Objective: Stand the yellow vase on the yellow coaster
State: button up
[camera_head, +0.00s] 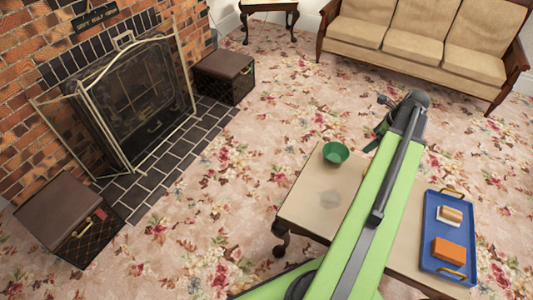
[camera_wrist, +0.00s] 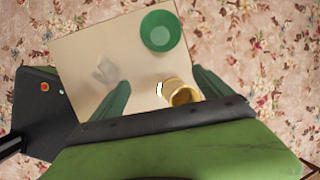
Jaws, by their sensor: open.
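In the wrist view, a small yellow, round, open-mouthed vessel (camera_wrist: 182,94) is on the table, close to my right finger. It may be the yellow vase; a white curved piece shows on its left side. My gripper (camera_wrist: 160,78) is open, its two green fingers spread over the table, with nothing clearly held between them. The vessel lies within the span of the fingers, nearer the right one; whether it touches that finger I cannot tell. In the head view my arm hides this part of the table. I see no yellow coaster in either view.
A green bowl (camera_head: 335,153) stands on the table (camera_head: 302,200) at its far edge. A blue tray (camera_head: 435,235) at the right holds a brown-and-white block (camera_head: 450,216) and an orange block (camera_head: 449,250). A grey smudge marks the bare tabletop at left.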

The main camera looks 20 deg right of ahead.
jog(key=w+a+n+g, duration=0.1)
jog(key=w+a+n, duration=0.4)
jog(key=a, duration=0.3)
jog(key=w+a+n+g, duration=0.1)
jog(key=w+a+n, duration=0.35)
jog(key=a, duration=0.45)
jog(key=w+a+f+n+g, duration=0.1)
jog(key=w+a+n+g, duration=0.1)
jog(key=a+n, duration=1.8)
jog(key=w+a, duration=0.1)
jog(key=a, duration=1.2)
jog(key=shift+w+a+f+h, duration=0.2)
jog(key=shift+a+h, duration=0.1)
jog(key=shift+a, duration=0.1)
